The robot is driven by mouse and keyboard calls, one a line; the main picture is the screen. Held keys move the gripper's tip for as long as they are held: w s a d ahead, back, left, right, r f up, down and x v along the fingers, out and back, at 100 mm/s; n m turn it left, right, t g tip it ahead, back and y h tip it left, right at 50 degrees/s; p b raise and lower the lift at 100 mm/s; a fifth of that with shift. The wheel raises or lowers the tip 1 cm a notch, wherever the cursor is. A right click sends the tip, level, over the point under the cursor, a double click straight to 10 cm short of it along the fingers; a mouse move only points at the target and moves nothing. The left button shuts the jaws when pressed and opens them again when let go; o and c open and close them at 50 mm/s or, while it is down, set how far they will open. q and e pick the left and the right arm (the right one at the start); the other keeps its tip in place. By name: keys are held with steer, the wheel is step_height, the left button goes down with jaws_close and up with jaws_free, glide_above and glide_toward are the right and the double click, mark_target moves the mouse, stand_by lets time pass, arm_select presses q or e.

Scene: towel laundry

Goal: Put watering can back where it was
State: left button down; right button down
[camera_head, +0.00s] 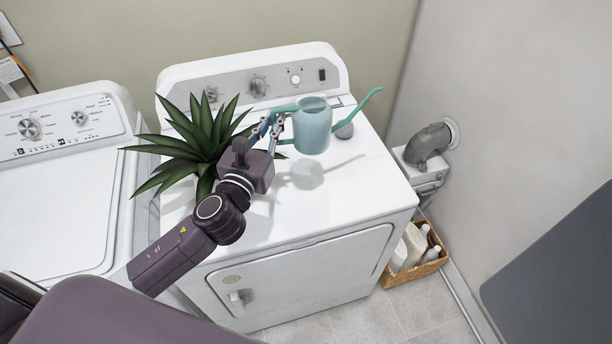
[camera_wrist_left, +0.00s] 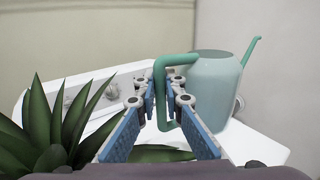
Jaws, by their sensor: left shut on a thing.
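The watering can (camera_head: 313,128) is teal with a translucent-looking body, a green handle and a thin green spout pointing right. My left gripper (camera_head: 277,130) is shut on its handle and appears to hold it upright above the dryer top, with a shadow on the white surface below. In the left wrist view the can (camera_wrist_left: 214,90) is at the right, and its handle passes between the fingertips of my left gripper (camera_wrist_left: 164,88). My right gripper does not show in either view.
A spiky green plant (camera_head: 197,143) stands on the dryer (camera_head: 300,216), close left of my left gripper. A washer (camera_head: 50,200) is at the left. A basket with bottles (camera_head: 415,268) stands on the floor at the right. The dryer's front right top is clear.

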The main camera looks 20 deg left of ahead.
arm_select(q)
step_height(320, 180, down, 19)
steer(key=b, duration=0.8)
steer(key=shift+s+r, duration=0.15)
steer(key=c, duration=2)
jaws_free()
steer(key=shift+c, duration=0.2)
